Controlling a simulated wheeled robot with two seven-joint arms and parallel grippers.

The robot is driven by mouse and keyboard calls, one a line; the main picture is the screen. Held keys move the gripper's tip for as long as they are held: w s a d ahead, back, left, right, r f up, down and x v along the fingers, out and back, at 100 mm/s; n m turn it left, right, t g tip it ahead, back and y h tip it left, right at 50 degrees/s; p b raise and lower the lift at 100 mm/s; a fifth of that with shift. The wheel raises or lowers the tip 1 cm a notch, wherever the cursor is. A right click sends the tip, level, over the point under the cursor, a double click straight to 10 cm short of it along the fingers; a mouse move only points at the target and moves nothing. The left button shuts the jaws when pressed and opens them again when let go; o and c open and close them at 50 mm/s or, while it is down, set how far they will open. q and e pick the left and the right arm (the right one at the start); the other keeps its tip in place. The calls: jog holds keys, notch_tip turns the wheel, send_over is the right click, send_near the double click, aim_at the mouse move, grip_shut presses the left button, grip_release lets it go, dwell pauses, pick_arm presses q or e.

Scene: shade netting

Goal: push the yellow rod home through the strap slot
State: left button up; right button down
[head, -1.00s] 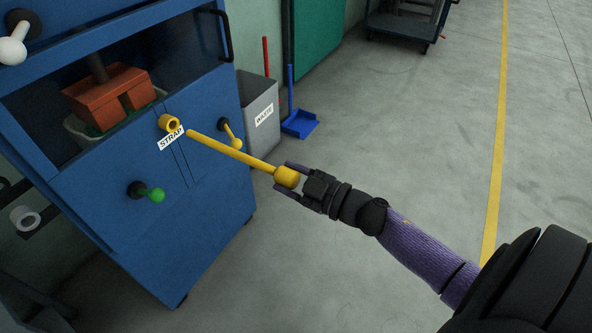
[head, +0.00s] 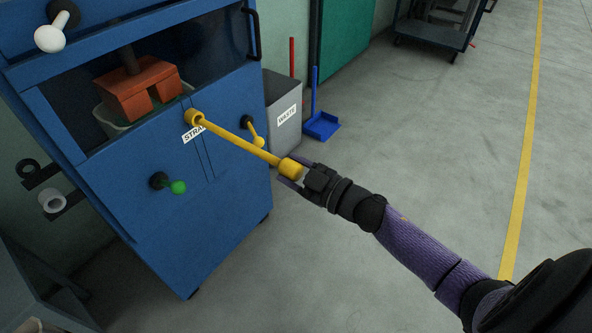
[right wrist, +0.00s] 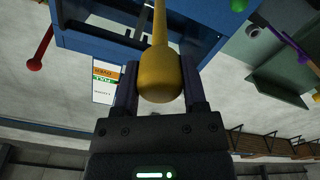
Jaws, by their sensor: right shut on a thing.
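The yellow rod (head: 245,143) has a thick knob at its near end, and my right gripper (head: 288,171) is shut on that knob. The rod points up and left to the yellow ring of the strap slot (head: 194,117) on the blue cabinet front. Its far tip meets the ring's mouth; how far inside it is, I cannot tell. The STRAP label (head: 192,133) is just below the ring, partly covered. In the right wrist view the rod's knob (right wrist: 160,78) sits between both fingers, and the slot is not seen. My left gripper is not in view.
The blue cabinet (head: 150,220) also carries a green-knobbed lever (head: 177,187), a yellow-knobbed lever (head: 257,141) and a white-knobbed one (head: 50,38). A red block (head: 140,88) is behind its window. A grey waste bin (head: 283,110) and blue dustpan (head: 322,126) stand beyond. Floor at right is clear.

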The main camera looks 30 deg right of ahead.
aim_at(272, 156)
jog(key=shift+w+a, duration=0.1)
jog(key=shift+w, duration=0.15)
jog(key=shift+w+a, duration=0.25)
jog(key=shift+w, duration=0.35)
dwell(0.7)
jog(key=shift+w, duration=0.1)
dwell(0.4)
jog(key=shift+w+a, duration=0.3)
jog(key=shift+w, duration=0.4)
jog(key=shift+w, duration=0.1)
jog(key=shift+w+a, duration=0.15)
jog(key=shift+w, duration=0.05)
jog(key=shift+w+a, duration=0.1)
jog(key=shift+w, duration=0.1)
jog(key=shift+w+a, duration=0.1)
jog(key=shift+w, duration=0.25)
